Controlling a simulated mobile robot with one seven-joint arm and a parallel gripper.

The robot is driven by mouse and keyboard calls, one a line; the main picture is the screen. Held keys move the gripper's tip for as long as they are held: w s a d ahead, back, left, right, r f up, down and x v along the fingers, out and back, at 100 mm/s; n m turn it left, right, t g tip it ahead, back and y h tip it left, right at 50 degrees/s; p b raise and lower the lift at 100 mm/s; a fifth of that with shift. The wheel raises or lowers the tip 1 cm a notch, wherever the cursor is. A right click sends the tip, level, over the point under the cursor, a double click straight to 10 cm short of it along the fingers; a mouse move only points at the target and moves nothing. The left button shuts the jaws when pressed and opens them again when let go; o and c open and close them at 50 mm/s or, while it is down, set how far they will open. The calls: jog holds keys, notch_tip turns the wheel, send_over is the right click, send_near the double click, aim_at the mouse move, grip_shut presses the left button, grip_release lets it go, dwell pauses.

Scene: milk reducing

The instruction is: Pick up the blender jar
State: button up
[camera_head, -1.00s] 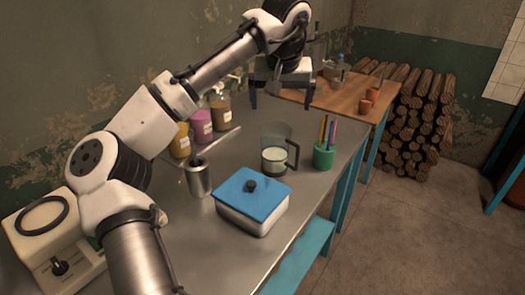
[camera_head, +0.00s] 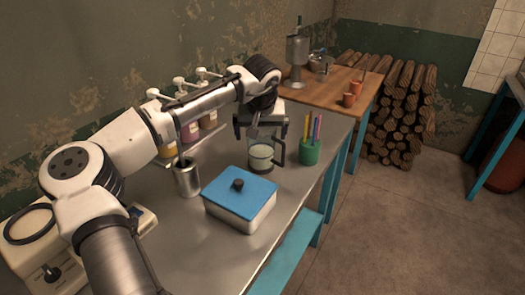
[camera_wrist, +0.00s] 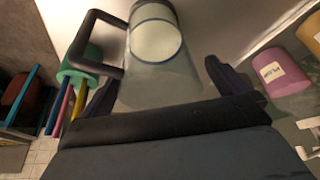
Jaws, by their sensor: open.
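The blender jar (camera_head: 261,155) is a clear jar with a dark handle and pale liquid in its lower part. It stands upright on the metal table. My gripper (camera_head: 261,132) is open just above the jar, pointing down, and covers its top in the head view. In the wrist view the jar (camera_wrist: 157,65) lies between the two dark fingers of my gripper (camera_wrist: 163,80), with its handle (camera_wrist: 85,45) towards the left. I cannot tell whether a finger touches it.
A green cup of pencils (camera_head: 310,150) stands close on the jar's right. A blue-lidded box (camera_head: 240,198) stands in front, a metal cup (camera_head: 187,178) to the left. Pump bottles (camera_head: 207,118) stand behind. The blender base (camera_head: 45,250) is at the near left.

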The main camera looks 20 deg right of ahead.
jog(key=shift+w+d+f, duration=0.1)
jog(key=shift+w+f, duration=0.1)
jog(key=shift+f, duration=0.35)
jog(key=c, duration=1.4)
jog(key=shift+c, duration=0.9)
jog(key=shift+r, duration=0.15)
